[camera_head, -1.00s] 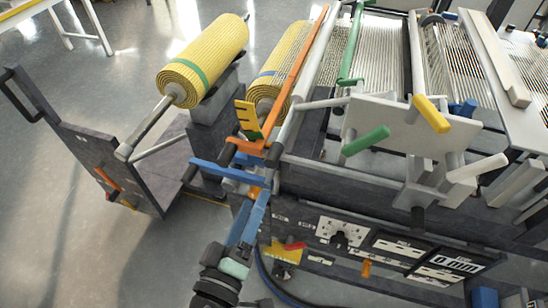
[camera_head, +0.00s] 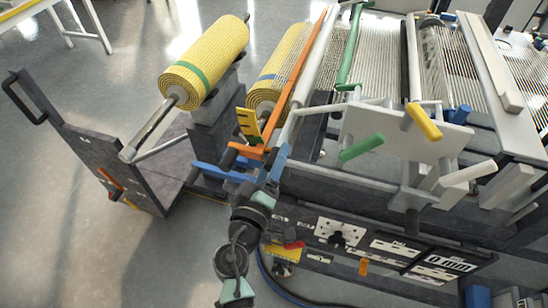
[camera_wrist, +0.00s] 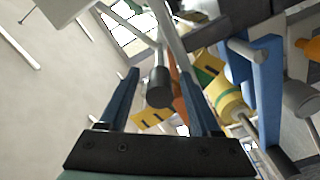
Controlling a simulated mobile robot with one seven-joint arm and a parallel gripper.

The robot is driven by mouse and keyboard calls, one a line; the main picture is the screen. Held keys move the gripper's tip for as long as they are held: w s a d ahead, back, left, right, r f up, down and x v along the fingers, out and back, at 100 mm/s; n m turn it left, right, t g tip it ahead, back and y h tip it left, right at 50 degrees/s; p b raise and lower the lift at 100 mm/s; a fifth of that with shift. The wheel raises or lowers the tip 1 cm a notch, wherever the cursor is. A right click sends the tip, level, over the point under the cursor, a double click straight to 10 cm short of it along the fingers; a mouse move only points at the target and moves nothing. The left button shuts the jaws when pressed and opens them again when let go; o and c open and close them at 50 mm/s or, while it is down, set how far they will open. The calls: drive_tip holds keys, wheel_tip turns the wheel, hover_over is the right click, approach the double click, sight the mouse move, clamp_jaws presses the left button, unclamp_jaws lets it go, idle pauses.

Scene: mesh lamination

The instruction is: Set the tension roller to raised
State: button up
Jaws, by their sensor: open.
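I take the tension roller to be the part with the orange arm (camera_head: 240,149) and long orange bar (camera_head: 306,62), beside a yellow marked scale (camera_head: 248,125); which part is the roller itself is unclear. The orange arm has a dark knob (camera_head: 228,159). My gripper (camera_head: 274,170) is just right of this arm, by the machine's left front corner. In the wrist view my gripper (camera_wrist: 160,75) is open, with its blue fingers apart. A grey rod with a dark round end (camera_wrist: 159,90) shows between them; I cannot tell if they touch it. Orange and yellow parts (camera_wrist: 155,118) lie behind.
Blue bars (camera_head: 222,172) stick out below the orange arm. Green (camera_head: 362,146), yellow (camera_head: 424,121) and white (camera_head: 468,172) handles stand to the right. A yellow roll (camera_head: 205,65) rests on a stand at left. The floor (camera_head: 60,220) at lower left is clear.

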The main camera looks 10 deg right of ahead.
clamp_jaws()
idle(1.4)
